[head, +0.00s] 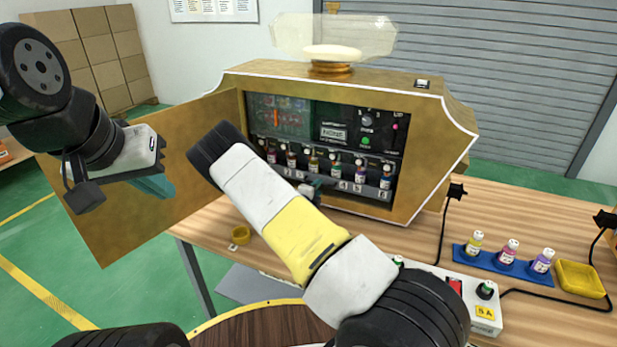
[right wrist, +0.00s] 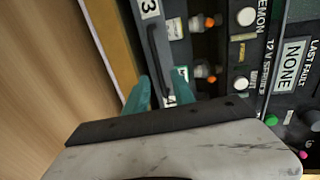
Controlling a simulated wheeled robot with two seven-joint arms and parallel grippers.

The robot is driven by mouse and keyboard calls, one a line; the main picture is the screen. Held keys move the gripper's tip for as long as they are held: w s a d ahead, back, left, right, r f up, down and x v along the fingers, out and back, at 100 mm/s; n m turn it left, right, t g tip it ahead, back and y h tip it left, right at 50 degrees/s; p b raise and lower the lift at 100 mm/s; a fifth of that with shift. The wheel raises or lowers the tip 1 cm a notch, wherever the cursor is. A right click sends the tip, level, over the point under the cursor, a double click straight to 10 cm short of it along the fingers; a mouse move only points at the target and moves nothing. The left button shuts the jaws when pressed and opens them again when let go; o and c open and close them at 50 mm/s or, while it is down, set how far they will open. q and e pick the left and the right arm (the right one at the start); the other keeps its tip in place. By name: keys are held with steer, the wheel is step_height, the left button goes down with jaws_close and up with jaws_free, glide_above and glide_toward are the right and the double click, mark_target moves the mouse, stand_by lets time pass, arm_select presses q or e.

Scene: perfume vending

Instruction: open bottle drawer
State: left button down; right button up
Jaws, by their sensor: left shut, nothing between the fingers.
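The bottle drawer (head: 372,191) is a dark tray low in the brass-coloured machine, with a row of small bottles and numbered slots. It sits inside the cabinet. Its black bar handle (right wrist: 156,52) shows in the right wrist view beside the label 3. My right gripper (right wrist: 160,92) has its teal fingers apart, with the lower end of the handle between them in that view; contact cannot be told. In the head view my right gripper (head: 313,187) is at the drawer front, partly hidden by my forearm. My left gripper (head: 153,187) is shut and empty before the open door.
The machine's door (head: 190,200) stands open to the left. A blue rack (head: 490,262) with three bottles, a yellow tray (head: 580,279) and a white switch box (head: 488,308) are on the table at right.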

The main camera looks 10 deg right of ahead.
steer(key=shift+x, duration=1.45)
steer(key=shift+s, duration=0.1)
jaws_close()
